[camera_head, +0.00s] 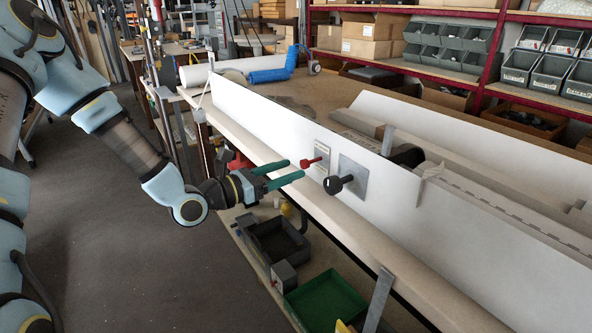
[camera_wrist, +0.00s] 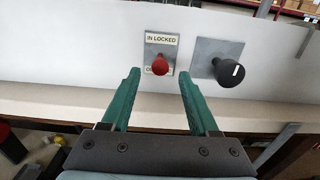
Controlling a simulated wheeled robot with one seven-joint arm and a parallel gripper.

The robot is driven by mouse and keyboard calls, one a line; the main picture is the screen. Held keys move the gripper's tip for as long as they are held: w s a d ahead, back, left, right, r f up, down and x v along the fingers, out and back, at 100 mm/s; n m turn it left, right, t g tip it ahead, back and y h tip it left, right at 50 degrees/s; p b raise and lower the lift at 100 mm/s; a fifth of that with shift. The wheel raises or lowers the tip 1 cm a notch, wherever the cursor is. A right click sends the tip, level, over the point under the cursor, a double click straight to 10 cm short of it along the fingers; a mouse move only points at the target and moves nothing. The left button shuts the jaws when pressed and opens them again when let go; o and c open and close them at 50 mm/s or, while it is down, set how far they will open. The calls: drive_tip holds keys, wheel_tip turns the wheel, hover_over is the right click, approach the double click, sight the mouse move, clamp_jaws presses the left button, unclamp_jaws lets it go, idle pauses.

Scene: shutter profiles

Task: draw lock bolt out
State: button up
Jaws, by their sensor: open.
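The lock bolt is a small red knob (camera_head: 308,163) standing out from a labelled plate (camera_head: 322,154) on the white panel (camera_head: 263,122). In the wrist view the red knob (camera_wrist: 160,66) shows in front of the plate (camera_wrist: 162,43), whose upper line reads "IN LOCKED"; the knob covers part of the lower line. My gripper (camera_head: 295,170) has two green fingers and is open and empty. In the wrist view its fingertips (camera_wrist: 160,72) stand apart, with the knob between them in the picture, beyond the tips. I see no contact with the knob.
A black knob (camera_head: 335,184) on a grey square plate (camera_head: 352,180) sticks out just right of the red knob; it also shows in the wrist view (camera_wrist: 230,73). A wooden bench edge (camera_head: 345,235) runs below the panel. A green bin (camera_head: 325,300) sits lower down.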

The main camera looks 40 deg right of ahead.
drive_tip(key=a+b, duration=0.1)
drive_tip(key=a, duration=0.6)
drive_tip(key=shift+w+a, duration=0.2)
drive_tip(key=shift+a, duration=0.1)
drive_tip(key=s+a+f+m+g+y, duration=0.2)
drive_tip(key=s+a+m+y, duration=0.1)
drive_tip(key=a+m+y, duration=0.4)
drive_tip(key=s+a+f+m+g+y, duration=0.25)
drive_tip(key=s+a+m, duration=0.2)
drive_tip(key=a, duration=0.35)
drive_tip(key=w+a+r+m+t+y, duration=0.2)
drive_tip(key=w+a+m+t+y, duration=0.1)
drive_tip(key=a, duration=0.7)
drive_tip(key=w+a+r+m+t+y, duration=0.2)
drive_tip(key=w+a+m+t+y, duration=0.2)
drive_tip(key=w+a, duration=0.3)
drive_tip(key=a+y, duration=0.1)
drive_tip(key=a, duration=0.2)
drive_tip(key=shift+w+r, duration=0.35)
drive_tip(key=shift+r, duration=0.05)
